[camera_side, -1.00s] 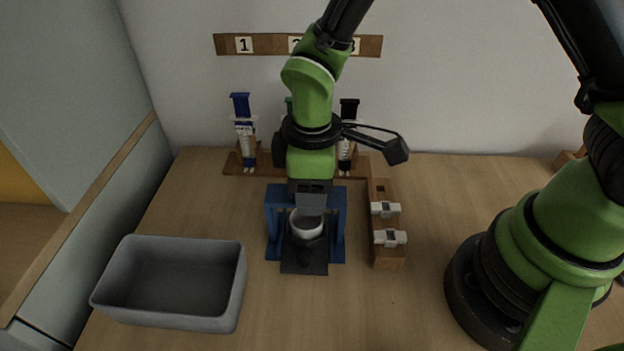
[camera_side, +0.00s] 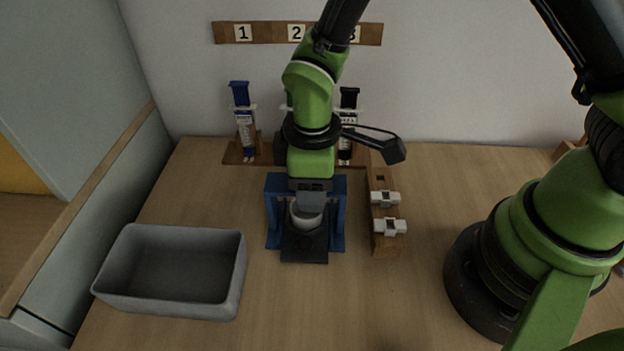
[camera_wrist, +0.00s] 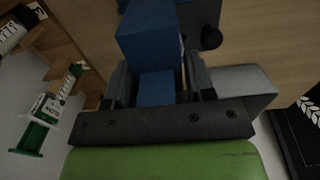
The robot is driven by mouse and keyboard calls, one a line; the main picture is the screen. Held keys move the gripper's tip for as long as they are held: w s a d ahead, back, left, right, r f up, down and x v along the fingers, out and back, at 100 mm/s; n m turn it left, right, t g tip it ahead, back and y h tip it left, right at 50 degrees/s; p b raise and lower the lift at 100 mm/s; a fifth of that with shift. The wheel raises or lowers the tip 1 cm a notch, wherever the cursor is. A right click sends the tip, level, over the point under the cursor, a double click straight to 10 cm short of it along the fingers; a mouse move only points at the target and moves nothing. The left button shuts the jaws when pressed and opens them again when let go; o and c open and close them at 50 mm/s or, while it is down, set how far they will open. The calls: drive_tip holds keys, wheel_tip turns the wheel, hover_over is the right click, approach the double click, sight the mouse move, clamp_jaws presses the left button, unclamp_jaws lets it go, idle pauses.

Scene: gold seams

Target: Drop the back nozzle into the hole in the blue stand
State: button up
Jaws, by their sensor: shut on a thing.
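The blue stand (camera_side: 340,215) stands mid-table with a white cup (camera_side: 306,219) low in its front on a dark base. My gripper (camera_side: 312,205) points down at the stand, in front of its top, and partly covers the cup. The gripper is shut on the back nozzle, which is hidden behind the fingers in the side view. In the wrist view the fingers (camera_wrist: 158,85) stand on either side of the blue stand (camera_wrist: 150,35); I cannot make out the nozzle there. The stand's hole is hidden too.
A wooden nozzle rack (camera_side: 386,244) to the right holds two white nozzles; its back slot (camera_side: 381,178) is empty. A grey bin (camera_side: 170,308) stands front left. A blue syringe (camera_side: 244,120) and a black syringe (camera_side: 347,125) stand at the back. A green syringe (camera_wrist: 45,112) shows in the wrist view.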

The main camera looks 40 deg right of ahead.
idle(0.4)
drive_tip(key=o, duration=1)
drive_tip(key=shift+c, duration=0.2)
drive_tip(key=shift+r, duration=2.45)
wheel_tip(320, 180, up, 10)
